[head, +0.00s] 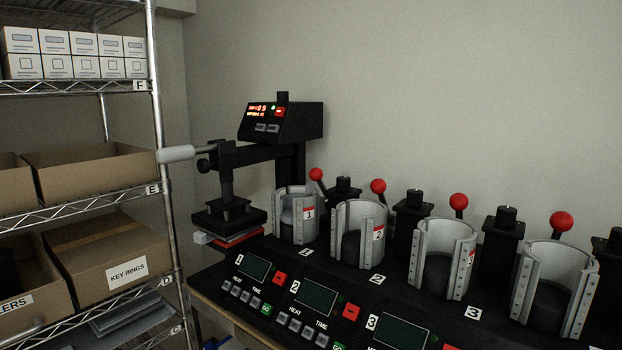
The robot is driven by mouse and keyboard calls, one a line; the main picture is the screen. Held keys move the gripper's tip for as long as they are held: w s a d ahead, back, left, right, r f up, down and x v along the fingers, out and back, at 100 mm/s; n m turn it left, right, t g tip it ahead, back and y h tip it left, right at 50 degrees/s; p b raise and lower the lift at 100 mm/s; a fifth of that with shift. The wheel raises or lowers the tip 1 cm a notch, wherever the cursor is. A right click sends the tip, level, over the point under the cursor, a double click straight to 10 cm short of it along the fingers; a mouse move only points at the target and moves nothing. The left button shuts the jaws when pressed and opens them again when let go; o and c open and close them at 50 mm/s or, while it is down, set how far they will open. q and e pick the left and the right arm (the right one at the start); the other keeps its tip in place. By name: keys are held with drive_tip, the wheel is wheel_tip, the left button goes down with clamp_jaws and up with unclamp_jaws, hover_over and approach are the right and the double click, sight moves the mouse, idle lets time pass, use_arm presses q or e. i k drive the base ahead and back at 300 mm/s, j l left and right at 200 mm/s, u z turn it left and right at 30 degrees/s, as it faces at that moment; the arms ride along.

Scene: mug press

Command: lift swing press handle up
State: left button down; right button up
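The swing press (228,200) stands at the left end of the bench, against the wall. Its handle has a pale grey grip (176,154) that sticks out to the left, roughly level, near the shelf post. The black upper plate (229,218) sits low, close over a red and grey lower layer (236,238). A control box (281,122) with a lit red display is on top of the press. Neither of my grippers is in view.
Several mug presses (361,230) with red-knobbed levers stand in a row to the right, behind numbered control panels (315,296). A wire shelf (160,130) with cardboard boxes (88,165) is close to the handle on the left.

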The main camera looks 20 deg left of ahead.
sight(172, 154)
drive_tip(key=u, duration=1.3)
